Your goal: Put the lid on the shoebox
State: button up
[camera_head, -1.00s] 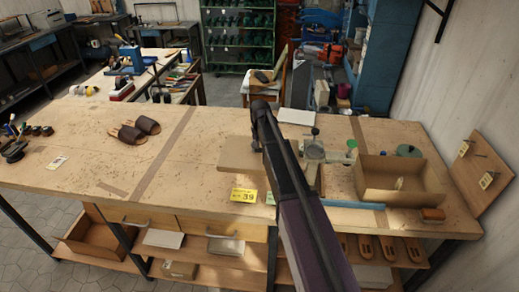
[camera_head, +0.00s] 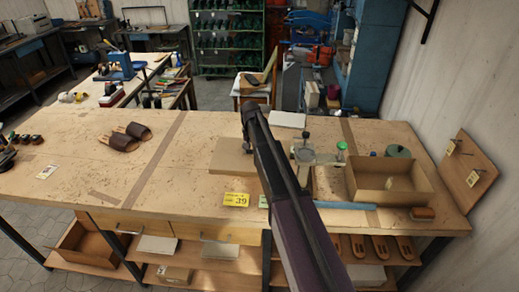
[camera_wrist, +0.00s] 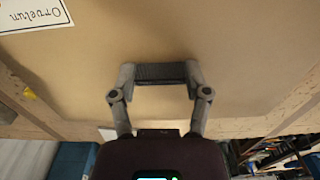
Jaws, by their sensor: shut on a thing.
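The open cardboard shoebox (camera_head: 366,192) stands on the right part of the workbench with its inside showing. The flat brown lid (camera_head: 230,158) is left of it, partly hidden behind my arm. In the wrist view a broad cardboard face (camera_wrist: 230,50), which looks like the lid, fills most of the picture, with a white lettered label at the upper left. In the head view my arm hides the gripper's fingers. The lid is apart from the box.
A yellow tag (camera_head: 236,199) lies near the front edge. Dark sandals (camera_head: 125,137) are left; bench around them is clear.

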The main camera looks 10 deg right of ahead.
jog(key=shift+f, duration=0.15)
notch_tip(320, 180, down, 6)
jog(key=b, duration=0.6)
jog(key=shift+f+b, duration=0.15)
jog(key=shift+b, duration=0.15)
jog(key=shift+a, duration=0.1)
